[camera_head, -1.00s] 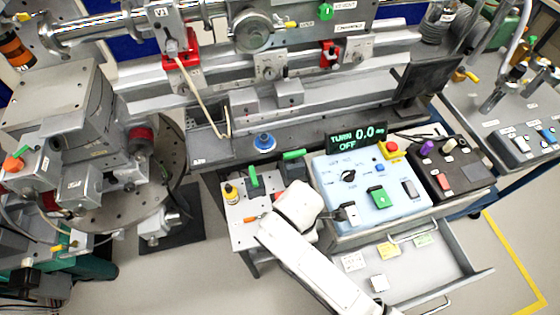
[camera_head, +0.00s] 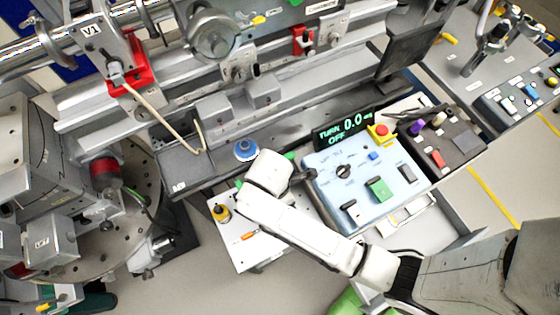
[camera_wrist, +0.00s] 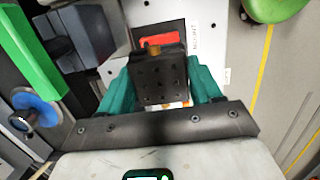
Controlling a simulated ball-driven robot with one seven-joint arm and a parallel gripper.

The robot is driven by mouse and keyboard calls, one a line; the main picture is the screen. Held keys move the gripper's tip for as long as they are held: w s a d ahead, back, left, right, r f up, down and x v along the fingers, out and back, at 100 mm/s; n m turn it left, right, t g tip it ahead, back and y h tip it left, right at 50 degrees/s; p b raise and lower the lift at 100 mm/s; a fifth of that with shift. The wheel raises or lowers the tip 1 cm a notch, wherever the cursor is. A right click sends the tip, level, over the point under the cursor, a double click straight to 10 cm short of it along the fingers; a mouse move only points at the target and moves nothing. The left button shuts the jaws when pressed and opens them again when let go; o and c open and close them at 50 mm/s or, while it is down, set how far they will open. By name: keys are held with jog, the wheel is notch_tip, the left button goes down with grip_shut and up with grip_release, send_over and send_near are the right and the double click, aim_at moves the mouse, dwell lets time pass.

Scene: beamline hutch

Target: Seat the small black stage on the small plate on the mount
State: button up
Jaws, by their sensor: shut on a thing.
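In the wrist view the small black stage (camera_wrist: 160,82) is a dark block with rows of holes and a brass-coloured knob at its far edge. My gripper (camera_wrist: 162,90) is shut on it, a teal finger on each side. In the head view my white wrist (camera_head: 268,172) is above the back of the white side table, and hides the fingers and the stage.
The light-blue control box (camera_head: 340,200) stands close on the right; the grey bench (camera_head: 200,175) lies behind.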

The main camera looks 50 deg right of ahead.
jog(key=shift+f, duration=0.85)
jog(key=shift+f+b, duration=1.2)
jog(key=shift+b, duration=0.25)
jog(key=shift+f, duration=0.45)
jog(key=shift+s+f, duration=0.2)
jog(key=shift+f, duration=0.2)
dwell(0.3)
jog(key=o, duration=1.3)
jog(key=shift+w, duration=0.1)
jog(key=shift+r, duration=0.1)
jog(key=shift+w+r, duration=0.1)
jog(key=shift+w, duration=0.05)
